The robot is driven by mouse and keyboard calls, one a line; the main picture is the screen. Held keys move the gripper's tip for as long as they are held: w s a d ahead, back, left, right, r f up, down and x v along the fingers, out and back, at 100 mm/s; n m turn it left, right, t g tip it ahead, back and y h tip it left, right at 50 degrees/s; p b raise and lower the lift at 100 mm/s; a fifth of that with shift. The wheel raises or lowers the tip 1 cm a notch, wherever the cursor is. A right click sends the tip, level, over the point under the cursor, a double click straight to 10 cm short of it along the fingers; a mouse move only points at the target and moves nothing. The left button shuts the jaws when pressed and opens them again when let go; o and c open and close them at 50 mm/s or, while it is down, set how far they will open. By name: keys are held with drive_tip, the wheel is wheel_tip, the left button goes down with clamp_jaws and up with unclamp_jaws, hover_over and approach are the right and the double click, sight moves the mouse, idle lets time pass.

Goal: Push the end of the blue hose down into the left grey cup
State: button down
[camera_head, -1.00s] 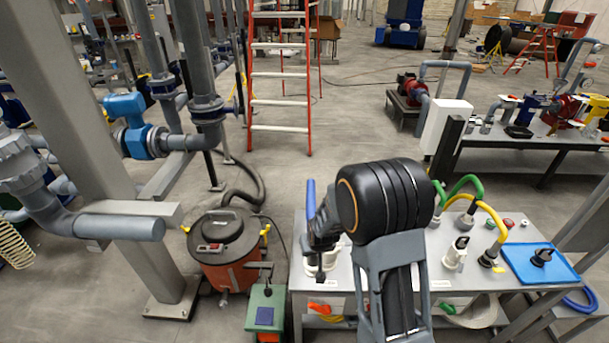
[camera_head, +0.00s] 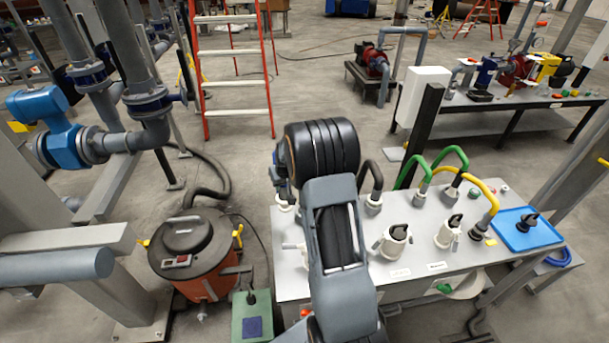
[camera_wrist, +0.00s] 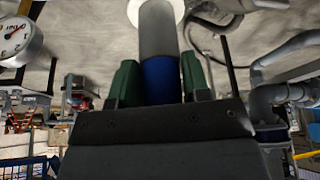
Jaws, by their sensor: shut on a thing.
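In the wrist view, which shows the scene upside down, my gripper (camera_wrist: 158,82) has two green fingers shut on the blue hose (camera_wrist: 159,78). The blue hose meets a grey cylinder (camera_wrist: 157,30), in line with it, which looks like the grey cup. The cylinder runs to a round white base (camera_wrist: 158,8) at the top edge. I cannot tell how deep the hose end sits in it. In the head view my arm covers the gripper and the blue hose. A white base (camera_head: 284,203) shows just left of my arm on the grey bench (camera_head: 400,272).
Green hoses (camera_head: 452,157), a yellow hose (camera_head: 480,187) and black-handled valves (camera_head: 396,240) stand on the bench right of my arm. A blue tray (camera_head: 530,232) lies at its right end. An orange drum (camera_head: 190,257) and a green box (camera_head: 252,318) stand left.

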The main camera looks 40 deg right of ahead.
drive_tip(key=d+b, duration=0.2)
drive_tip(key=d, duration=0.7)
drive_tip(key=shift+m, duration=0.4)
drive_tip(key=shift+d+f+b, duration=0.2)
drive_tip(key=shift+f+b, duration=1.25)
drive_tip(key=shift+f, duration=1.35)
wheel_tip(320, 180, down, 6)
drive_tip(key=b, duration=0.6)
drive_tip(key=shift+f, duration=0.15)
drive_tip(key=shift+s, duration=0.1)
drive_tip(key=c, duration=0.5)
unclamp_jaws()
